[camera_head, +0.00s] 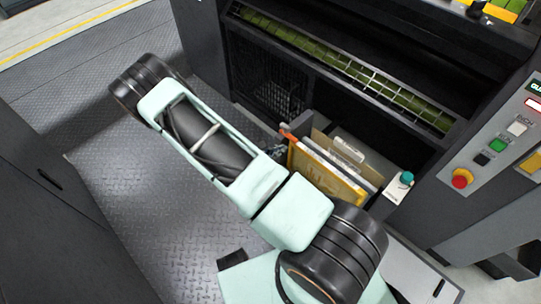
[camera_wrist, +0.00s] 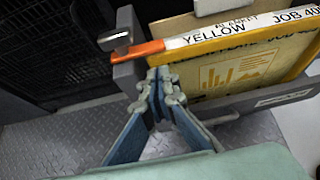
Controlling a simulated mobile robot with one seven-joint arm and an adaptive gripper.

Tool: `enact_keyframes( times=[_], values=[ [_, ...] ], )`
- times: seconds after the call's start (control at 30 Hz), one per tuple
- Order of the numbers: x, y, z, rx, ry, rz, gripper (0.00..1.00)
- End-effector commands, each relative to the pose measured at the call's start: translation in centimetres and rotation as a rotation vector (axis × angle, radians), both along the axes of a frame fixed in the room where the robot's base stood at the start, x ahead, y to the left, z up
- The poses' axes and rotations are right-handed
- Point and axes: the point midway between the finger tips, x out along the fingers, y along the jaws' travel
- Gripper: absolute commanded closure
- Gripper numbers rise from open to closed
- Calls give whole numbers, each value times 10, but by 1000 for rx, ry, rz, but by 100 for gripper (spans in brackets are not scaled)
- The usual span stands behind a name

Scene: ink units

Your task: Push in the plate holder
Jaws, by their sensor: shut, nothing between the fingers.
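The plate holder (camera_wrist: 275,98) sticks out low from the front of the dark machine, with upright plates in it. The front plate (camera_wrist: 242,78) has a yellow frame, a chart print and a white label reading "YELLOW JOB 40" with the rest cut off. It also shows in the head view (camera_head: 326,175). An orange tip (camera_wrist: 140,51) is at the label strip's left end, beside a grey bracket. My gripper (camera_wrist: 162,80) is shut and empty, its fingertips just below the orange tip and close to the plate's left edge; contact cannot be told. My arm partly hides the holder in the head view.
A small box with a teal knob (camera_head: 406,177) stands right of the holder. A control panel with a red emergency button (camera_head: 461,178) is further right. A dark cabinet (camera_head: 60,220) is at left. Checkered metal floor (camera_head: 130,210) lies open between.

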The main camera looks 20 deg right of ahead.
Motion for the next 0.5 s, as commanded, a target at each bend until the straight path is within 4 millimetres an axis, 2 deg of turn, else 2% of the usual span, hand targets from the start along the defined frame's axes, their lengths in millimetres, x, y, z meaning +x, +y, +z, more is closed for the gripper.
enact_keyframes(
  times=[0.03, 0.2, 0.5],
  values=[
    [4, -9, 1, -1, -4, -4, 100],
    [11, -25, 2, -1, -4, -2, 100],
    [13, -30, 3, 0, -2, -1, 100]
  ],
)
